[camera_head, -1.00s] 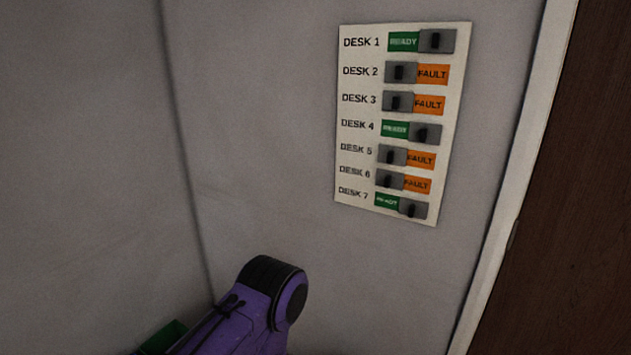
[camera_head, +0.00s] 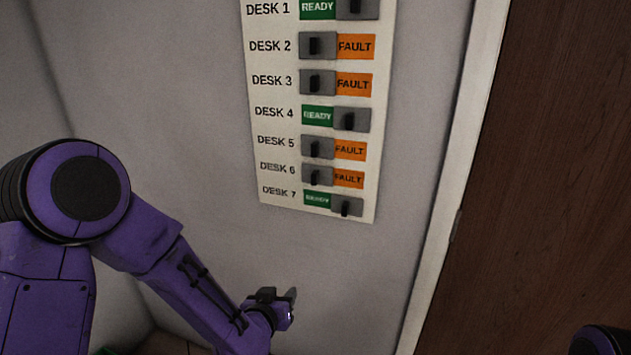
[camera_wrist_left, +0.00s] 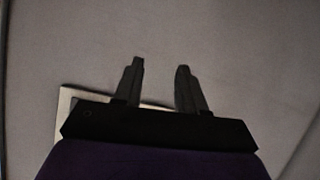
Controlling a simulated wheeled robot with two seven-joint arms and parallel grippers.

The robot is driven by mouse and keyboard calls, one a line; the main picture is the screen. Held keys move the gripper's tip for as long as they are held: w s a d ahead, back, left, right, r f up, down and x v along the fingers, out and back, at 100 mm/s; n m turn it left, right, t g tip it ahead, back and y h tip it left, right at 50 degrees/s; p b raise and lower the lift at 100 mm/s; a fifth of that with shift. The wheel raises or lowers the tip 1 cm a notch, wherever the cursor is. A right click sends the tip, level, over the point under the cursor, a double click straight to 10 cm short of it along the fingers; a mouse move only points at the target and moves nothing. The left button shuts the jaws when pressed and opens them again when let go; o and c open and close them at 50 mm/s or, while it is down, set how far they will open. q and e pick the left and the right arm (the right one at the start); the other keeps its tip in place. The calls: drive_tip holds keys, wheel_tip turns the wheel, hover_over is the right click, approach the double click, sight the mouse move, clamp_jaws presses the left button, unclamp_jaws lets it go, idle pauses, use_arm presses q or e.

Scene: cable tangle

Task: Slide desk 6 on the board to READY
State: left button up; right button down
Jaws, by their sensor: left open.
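The white status board (camera_head: 386,60) hangs on the wall in the head view. In the desk 6 row, the grey slider (camera_head: 317,175) sits at the left, and the orange FAULT label (camera_head: 349,179) shows to its right. My left gripper (camera_head: 291,300) is below the board and apart from it. In the left wrist view its two dark fingers (camera_wrist_left: 160,85) are spread with nothing between them. A pale strip of what looks like the board (camera_wrist_left: 68,100) shows behind the gripper body there. My right gripper is out of view.
Desks 2, 3 and 5 (camera_head: 350,151) also show FAULT; desks 1, 4 and 7 (camera_head: 317,198) show READY. A pale frame (camera_head: 455,150) and a brown wooden panel (camera_head: 530,170) stand to the right. The wall below the board (camera_head: 350,270) is bare.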

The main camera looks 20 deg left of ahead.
sight(313, 179)
use_arm(q)
drive_tip(key=w+d+r+m+t+h, duration=0.1)
drive_tip(key=w+r+t, duration=0.2)
drive_tip(key=r, duration=0.8)
drive_tip(key=w+d+r+m+t, duration=0.1)
drive_tip(key=w+r+m+t, duration=0.1)
drive_tip(key=r, duration=0.9)
drive_tip(key=w+p, duration=0.1)
drive_tip(key=w, duration=0.2)
drive_tip(key=w+p, duration=0.1)
drive_tip(key=w, duration=0.2)
drive_tip(key=w+p, duration=0.1)
drive_tip(key=w, duration=0.2)
drive_tip(key=shift+w+d+f, duration=0.1)
drive_tip(key=shift+w+d, duration=0.15)
drive_tip(key=shift+w, duration=0.5)
clamp_jaws()
